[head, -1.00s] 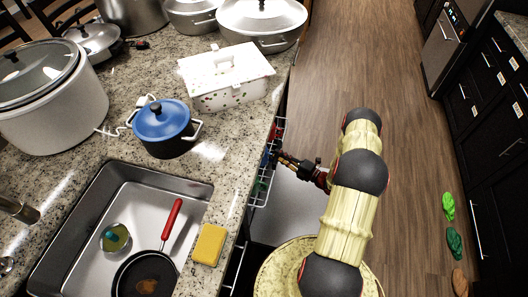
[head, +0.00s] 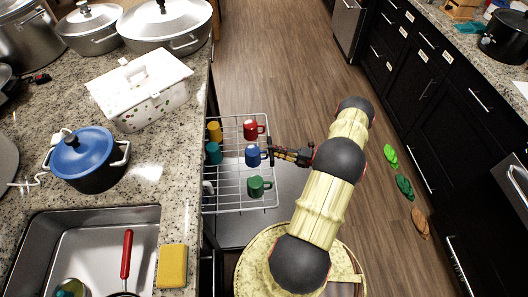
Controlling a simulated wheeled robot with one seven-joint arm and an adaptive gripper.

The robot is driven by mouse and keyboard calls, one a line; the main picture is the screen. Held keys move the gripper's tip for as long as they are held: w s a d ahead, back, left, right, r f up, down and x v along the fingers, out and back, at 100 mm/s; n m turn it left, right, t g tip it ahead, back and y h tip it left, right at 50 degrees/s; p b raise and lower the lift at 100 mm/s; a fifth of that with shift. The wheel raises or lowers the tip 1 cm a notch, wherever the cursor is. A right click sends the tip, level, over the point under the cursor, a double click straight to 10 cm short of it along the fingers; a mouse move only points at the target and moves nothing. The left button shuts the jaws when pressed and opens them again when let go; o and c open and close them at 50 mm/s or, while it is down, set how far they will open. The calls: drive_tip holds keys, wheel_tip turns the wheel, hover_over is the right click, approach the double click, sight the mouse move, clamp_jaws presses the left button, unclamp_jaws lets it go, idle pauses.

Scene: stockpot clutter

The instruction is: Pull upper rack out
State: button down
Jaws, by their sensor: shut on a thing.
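The upper rack (head: 229,186) is a white wire dishwasher rack. It extends out from under the counter over the open dishwasher door (head: 262,221). It holds several mugs: a red mug (head: 251,130), a blue mug (head: 254,156), a green mug (head: 258,187), a yellow mug (head: 214,132) and a teal mug (head: 213,153). My gripper (head: 273,153) is at the rack's outer right edge, beside the blue mug. It is shut on the rack's edge; the fingertips are small and dark here.
The granite counter (head: 180,122) edge runs along the rack's left side. It bears a blue-lidded pot (head: 85,158), a white box (head: 140,90), a sponge (head: 172,266) and large pots. Open floor (head: 285,70) lies beyond the rack.

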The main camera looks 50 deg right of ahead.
drive_tip(key=shift+s+d, duration=0.4)
drive_tip(key=c, duration=2.1)
unclamp_jaws()
drive_tip(key=v, duration=1.2)
drive_tip(key=shift+f, duration=0.1)
